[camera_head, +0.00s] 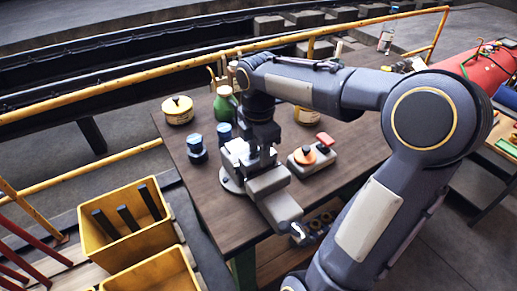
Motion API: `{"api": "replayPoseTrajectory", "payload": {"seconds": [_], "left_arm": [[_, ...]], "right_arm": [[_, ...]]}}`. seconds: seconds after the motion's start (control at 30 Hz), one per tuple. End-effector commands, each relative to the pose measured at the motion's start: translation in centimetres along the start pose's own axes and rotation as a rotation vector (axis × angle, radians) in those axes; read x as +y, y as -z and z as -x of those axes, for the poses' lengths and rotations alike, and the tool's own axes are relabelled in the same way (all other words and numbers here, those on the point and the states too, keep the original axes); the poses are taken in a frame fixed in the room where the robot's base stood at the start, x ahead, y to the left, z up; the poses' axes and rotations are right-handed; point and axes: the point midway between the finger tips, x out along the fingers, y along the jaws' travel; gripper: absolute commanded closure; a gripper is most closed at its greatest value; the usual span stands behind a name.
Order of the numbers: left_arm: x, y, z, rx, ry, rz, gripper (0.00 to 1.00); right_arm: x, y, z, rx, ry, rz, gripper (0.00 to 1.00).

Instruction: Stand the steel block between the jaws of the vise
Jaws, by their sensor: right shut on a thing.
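The grey vise (268,184) stands on the wooden workbench, on a round base, with its long body pointing toward the front edge. My right gripper (260,152) points down over the vise, at its jaws, and is shut on the steel block. The fingers and the vise hide most of the block. Pale metal shows beside the fingers, but I cannot tell block from jaw there. I cannot tell whether the block touches the vise floor or jaws. My left gripper is not in view.
The workbench (215,208) carries two blue jars (197,148), a green bottle (223,104), a yellow tin (178,109) and a grey block with orange and red tops (312,157). Yellow crates (128,240) stand left of it. Bare bench lies near its front-left edge.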

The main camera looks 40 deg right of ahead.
Motion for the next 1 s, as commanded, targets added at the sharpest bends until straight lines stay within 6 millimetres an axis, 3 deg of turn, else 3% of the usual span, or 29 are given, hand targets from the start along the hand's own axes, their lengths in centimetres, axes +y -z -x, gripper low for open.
{"api": "replayPoseTrajectory", "payload": {"seconds": [0.87, 0.9, 1.0], "left_arm": [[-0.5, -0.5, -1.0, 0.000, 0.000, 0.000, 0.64], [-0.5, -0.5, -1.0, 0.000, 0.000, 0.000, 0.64], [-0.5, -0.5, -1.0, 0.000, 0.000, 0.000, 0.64]], "right_arm": [[0.1, 0.0, -1.8, 0.000, -0.004, 0.000, 1.00], [0.1, 0.0, -1.8, 0.000, -0.004, 0.000, 0.63], [0.1, 0.0, -1.7, 0.000, -0.003, 0.000, 0.50]]}}
